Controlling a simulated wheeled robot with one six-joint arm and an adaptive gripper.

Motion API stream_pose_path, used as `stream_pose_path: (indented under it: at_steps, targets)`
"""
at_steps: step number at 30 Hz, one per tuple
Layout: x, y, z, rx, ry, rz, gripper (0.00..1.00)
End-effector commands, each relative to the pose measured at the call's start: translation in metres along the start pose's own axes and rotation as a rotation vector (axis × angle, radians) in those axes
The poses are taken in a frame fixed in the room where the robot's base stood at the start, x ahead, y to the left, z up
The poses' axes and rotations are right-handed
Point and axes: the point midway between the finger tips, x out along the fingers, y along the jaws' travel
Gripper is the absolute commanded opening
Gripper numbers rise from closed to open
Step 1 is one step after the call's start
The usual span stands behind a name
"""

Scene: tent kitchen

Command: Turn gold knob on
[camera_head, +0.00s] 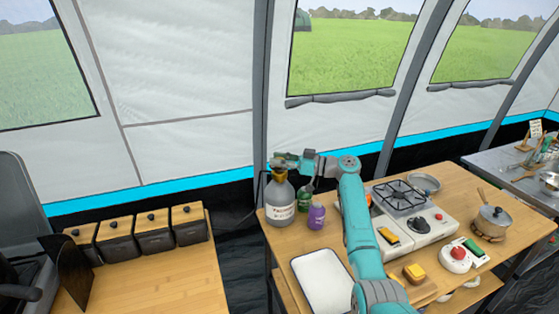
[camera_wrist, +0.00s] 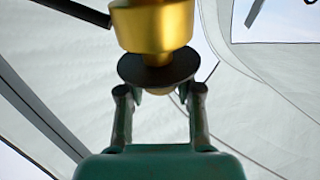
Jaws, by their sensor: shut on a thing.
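The grey gas bottle (camera_head: 280,210) with a printed label stands upright on the left part of the wooden table. The gold knob (camera_wrist: 152,25) fills the top middle of the wrist view, above a dark round disc (camera_wrist: 158,68). The exact contact is partly hidden by the disc.
A green bottle (camera_head: 305,198) and a purple jar (camera_head: 316,215) stand close right of the gas bottle. A white tray (camera_head: 322,282) lies in front. A stove (camera_head: 412,215) and a pot (camera_head: 490,224) are further right. The tent wall is close behind.

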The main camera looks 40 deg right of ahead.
Motion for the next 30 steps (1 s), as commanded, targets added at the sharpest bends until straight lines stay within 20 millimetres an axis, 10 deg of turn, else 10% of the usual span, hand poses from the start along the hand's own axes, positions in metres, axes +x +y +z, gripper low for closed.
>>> stream_pose_path:
  at_steps: [19,20,22,30]
  targets:
    - [0.0005,-0.0005,0.0036,0.004,-0.008,-0.052,0.0]
    - [0.0005,-0.0005,0.0036,0.004,-0.008,-0.052,0.39]
    - [0.0005,-0.0005,0.0033,0.004,-0.007,-0.052,0.57]
    - [0.0003,-0.0002,0.0017,0.002,-0.005,-0.051,0.61]
